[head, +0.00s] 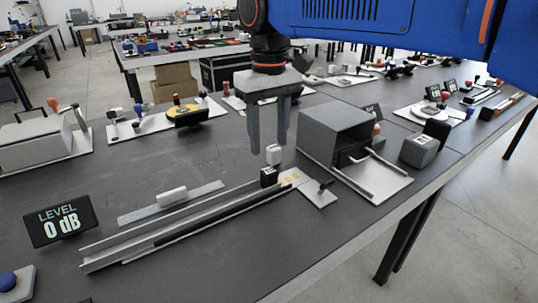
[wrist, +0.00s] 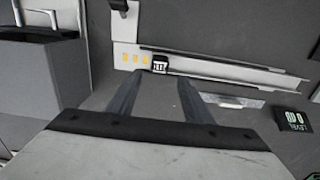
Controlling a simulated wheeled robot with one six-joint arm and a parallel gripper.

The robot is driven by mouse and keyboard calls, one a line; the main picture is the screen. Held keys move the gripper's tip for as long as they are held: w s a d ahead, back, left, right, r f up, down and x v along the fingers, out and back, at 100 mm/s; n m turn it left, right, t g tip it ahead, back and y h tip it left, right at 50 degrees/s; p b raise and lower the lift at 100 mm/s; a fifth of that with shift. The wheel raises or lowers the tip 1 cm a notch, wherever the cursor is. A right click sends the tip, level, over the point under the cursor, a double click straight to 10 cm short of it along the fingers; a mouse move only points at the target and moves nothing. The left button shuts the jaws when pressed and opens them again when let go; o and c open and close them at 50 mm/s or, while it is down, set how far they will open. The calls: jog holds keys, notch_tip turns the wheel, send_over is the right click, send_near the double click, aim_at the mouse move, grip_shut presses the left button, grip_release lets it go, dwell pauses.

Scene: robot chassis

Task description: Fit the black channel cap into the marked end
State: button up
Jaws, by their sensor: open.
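Yellow marks (head: 289,181) lie on the pale plate at that end. In the wrist view the cap (wrist: 160,66) is beside the yellow marks (wrist: 134,58), at the left end of the channel (wrist: 240,70). I cannot tell whether it sits inside the channel. My gripper (head: 267,151) is open, its fingers pointing down above the cap. In the wrist view the fingertips (wrist: 157,80) are spread and hold nothing.
A grey open-fronted box (head: 335,130) with rails stands close on the right. A white block (head: 172,196) on a grey strip lies behind the channel. A black LEVEL display (head: 59,220) stands at the left.

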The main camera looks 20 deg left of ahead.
jog(key=shift+r, duration=1.4)
